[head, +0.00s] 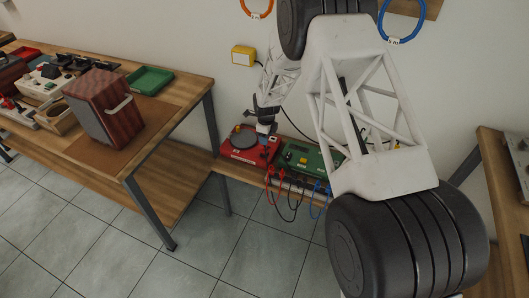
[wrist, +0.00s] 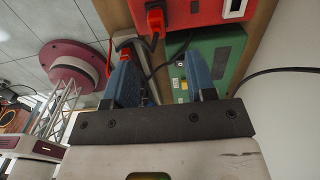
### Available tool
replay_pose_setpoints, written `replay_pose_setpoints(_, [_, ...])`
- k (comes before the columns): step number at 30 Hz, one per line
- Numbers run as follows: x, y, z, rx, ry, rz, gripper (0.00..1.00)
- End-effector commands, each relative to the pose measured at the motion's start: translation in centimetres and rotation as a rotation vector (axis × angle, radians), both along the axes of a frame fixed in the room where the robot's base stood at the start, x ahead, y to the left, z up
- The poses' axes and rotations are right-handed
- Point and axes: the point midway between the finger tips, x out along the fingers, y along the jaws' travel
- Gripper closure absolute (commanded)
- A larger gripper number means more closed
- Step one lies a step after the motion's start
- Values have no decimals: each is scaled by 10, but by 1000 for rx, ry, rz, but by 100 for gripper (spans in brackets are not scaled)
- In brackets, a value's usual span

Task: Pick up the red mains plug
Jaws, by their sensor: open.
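A small red plug-like piece (wrist: 155,18) with a black cable shows at the edge of a red unit (wrist: 202,12) in the wrist view. I take it for the red mains plug, but its shape is partly unclear. In the head view the red unit (head: 240,152) sits on a low wooden shelf, and I cannot make out the plug there. My gripper (wrist: 158,62) is open, its two blue fingers apart with nothing held. The plug lies beyond the fingertips, near the gap between them. In the head view my gripper (head: 265,122) is above the red unit.
A green unit (head: 298,158) stands right beside the red one. Red, black and blue leads (head: 290,192) hang over the shelf's front edge. A workbench (head: 190,92) on the left bears a dark red box (head: 98,105) and a green tray (head: 150,80). The tiled floor in front is clear.

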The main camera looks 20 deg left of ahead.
Motion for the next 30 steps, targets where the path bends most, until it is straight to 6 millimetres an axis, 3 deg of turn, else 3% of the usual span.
replay_pose_setpoints(14, [-1,4,-8,-1,2,-12,49])
replay_pose_setpoints(24, [-1,4,-30,-2,3,-11,49])
replay_pose_setpoints(30, [-1,4,-33,-1,2,-11,49])
